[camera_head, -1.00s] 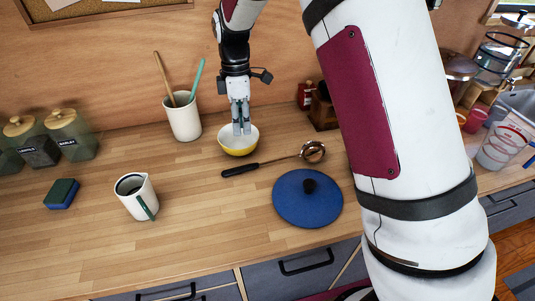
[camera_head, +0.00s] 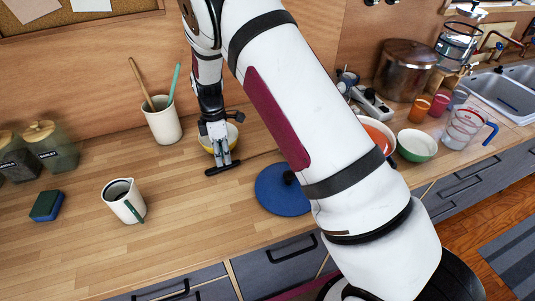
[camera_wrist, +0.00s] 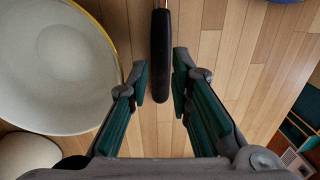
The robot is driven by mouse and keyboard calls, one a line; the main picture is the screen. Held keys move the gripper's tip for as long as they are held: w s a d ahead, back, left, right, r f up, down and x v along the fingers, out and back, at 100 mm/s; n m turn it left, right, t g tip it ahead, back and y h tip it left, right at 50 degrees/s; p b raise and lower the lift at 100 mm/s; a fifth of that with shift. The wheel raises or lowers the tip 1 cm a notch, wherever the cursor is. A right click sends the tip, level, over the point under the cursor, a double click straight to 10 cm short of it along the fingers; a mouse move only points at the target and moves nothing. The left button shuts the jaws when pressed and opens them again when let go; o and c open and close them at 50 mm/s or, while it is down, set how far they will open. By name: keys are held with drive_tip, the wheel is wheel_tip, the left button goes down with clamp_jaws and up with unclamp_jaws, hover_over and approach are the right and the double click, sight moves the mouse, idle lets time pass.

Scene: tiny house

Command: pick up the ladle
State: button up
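The ladle's black handle (camera_head: 225,169) lies on the wooden counter in front of the yellow bowl. Its thin shaft runs to the right behind my arm, and its scoop is hidden there. In the wrist view the black handle (camera_wrist: 160,55) runs down from the top edge and its end reaches to between the finger pads. My gripper (camera_head: 221,161) points down at the handle in the head view. In the wrist view my gripper (camera_wrist: 161,85) is open, with a finger on each side of the handle and a gap on both sides.
The yellow-rimmed bowl (camera_wrist: 60,65) is close to the left finger. A blue lid (camera_head: 279,190) lies right of the handle. A white pitcher (camera_head: 124,202) and a utensil crock (camera_head: 162,122) stand to the left. The front counter is clear.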

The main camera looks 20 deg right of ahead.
drive_tip(key=shift+s+f+p, duration=0.15)
drive_tip(key=shift+f+p, duration=0.05)
drive_tip(key=shift+f, duration=0.65)
drive_tip(key=shift+s+f+p, duration=0.1)
drive_tip(key=shift+f+p, duration=0.05)
drive_tip(key=shift+f, duration=0.65)
clamp_jaws()
drive_tip(key=shift+r, duration=0.1)
